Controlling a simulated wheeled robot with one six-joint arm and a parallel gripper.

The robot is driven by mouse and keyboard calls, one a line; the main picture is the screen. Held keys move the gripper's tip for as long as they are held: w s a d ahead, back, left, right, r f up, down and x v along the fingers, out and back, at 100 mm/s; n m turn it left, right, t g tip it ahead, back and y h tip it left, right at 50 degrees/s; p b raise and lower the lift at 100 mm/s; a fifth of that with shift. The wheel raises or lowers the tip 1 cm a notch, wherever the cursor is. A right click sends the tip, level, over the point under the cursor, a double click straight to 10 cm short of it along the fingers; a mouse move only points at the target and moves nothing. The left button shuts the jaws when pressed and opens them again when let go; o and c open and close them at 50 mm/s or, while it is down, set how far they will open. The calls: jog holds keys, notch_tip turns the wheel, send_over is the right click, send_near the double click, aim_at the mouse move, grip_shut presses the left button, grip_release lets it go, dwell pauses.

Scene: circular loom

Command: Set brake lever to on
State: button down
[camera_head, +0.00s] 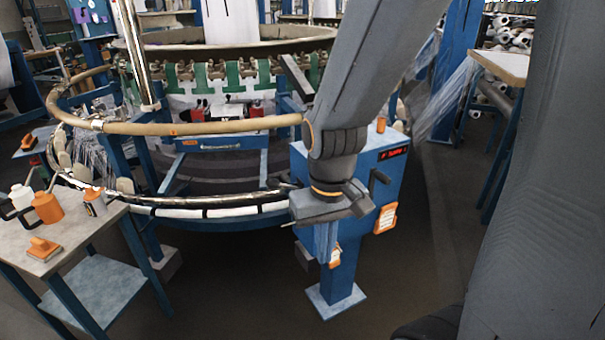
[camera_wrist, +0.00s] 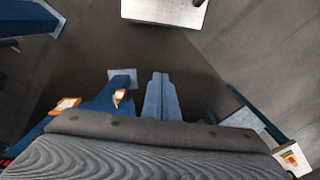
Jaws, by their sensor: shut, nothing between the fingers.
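A blue control box (camera_head: 393,160) stands on a blue post with a square foot plate. A short black lever (camera_head: 379,181) sticks out of its front, just right of my wrist; I cannot tell for sure if it is the brake lever or which setting it is in. A dark flat bar (camera_head: 297,76) also rises behind the box. My gripper (camera_head: 326,258) points down in front of the box, left of the lever and apart from it. In the wrist view my gripper's fingers (camera_wrist: 160,78) are together and empty. My arm hides part of the box.
The loom's wooden ring (camera_head: 200,128) and lower metal ring (camera_head: 210,208) curve left of the box. A side table (camera_head: 75,248) with bottles and an orange brush (camera_head: 42,249) stands at left. An orange-framed panel (camera_head: 385,218) hangs on the box. Floor right of the post is clear.

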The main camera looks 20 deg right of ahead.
jog(key=w+d+m+t+p, duration=0.1)
jog(key=w+d+t, duration=0.25)
jog(key=w, duration=0.45)
jog(key=w+d+t, duration=0.2)
jog(key=w+d, duration=0.3)
jog(key=w, duration=0.3)
jog(key=w+a+r+t+y+p, duration=0.1)
jog(key=w+r+t+y, duration=0.3)
jog(key=w, duration=0.5)
jog(key=shift+w+a+r+t+y+p, duration=0.2)
jog(key=shift+w+t+y+p, duration=0.3)
jog(key=shift+y, duration=0.4)
jog(key=shift+s+f, duration=0.1)
jog(key=shift+s, duration=0.05)
jog(key=p, duration=0.1)
send_over(281, 185)
jog(key=s, duration=0.3)
notch_tip(281, 185, down, 8)
jog(key=shift+w+f, duration=0.1)
jog(key=shift+w, duration=0.15)
